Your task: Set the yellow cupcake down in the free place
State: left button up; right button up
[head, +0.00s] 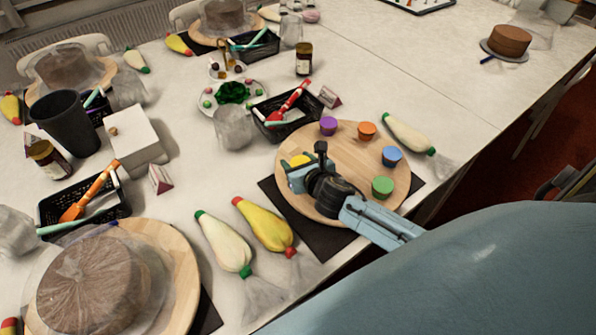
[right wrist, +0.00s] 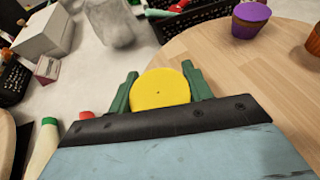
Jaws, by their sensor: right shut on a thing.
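My right gripper (head: 299,173) is shut on the yellow cupcake (head: 299,160), over the left part of the round wooden turntable (head: 325,137). The right wrist view shows the yellow top (right wrist: 160,90) between two green fingers (right wrist: 161,84); its lower part is hidden. I cannot tell whether the cupcake touches the board. On the turntable stand a purple cupcake (head: 328,125) at the back, an orange one (head: 366,131) right of it, a blue one (head: 392,156) on the right and a green one (head: 382,187) at front right. My left gripper is not in view.
A black tray (head: 291,127) with a red spatula stands just behind the turntable. A white piping bag (head: 408,133) lies right of it. Yellow (head: 262,225) and cream (head: 222,240) piping bags lie at front left. A wrapped cake (head: 90,280) stands at lower left.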

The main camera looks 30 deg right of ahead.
jog(key=shift+f+b, duration=0.45)
jog(key=shift+f, duration=1.05)
jog(key=shift+f, duration=0.1)
jog(key=shift+f, duration=0.1)
jog(key=o, duration=1)
jog(key=shift+c, duration=0.2)
jog(key=shift+r, duration=0.2)
jog(key=shift+s+r, duration=0.15)
jog(key=shift+s, duration=0.15)
jog(key=p+v, duration=0.2)
jog(key=v, duration=0.9)
jog(key=shift+s+r, duration=0.1)
jog(key=shift+s, duration=0.05)
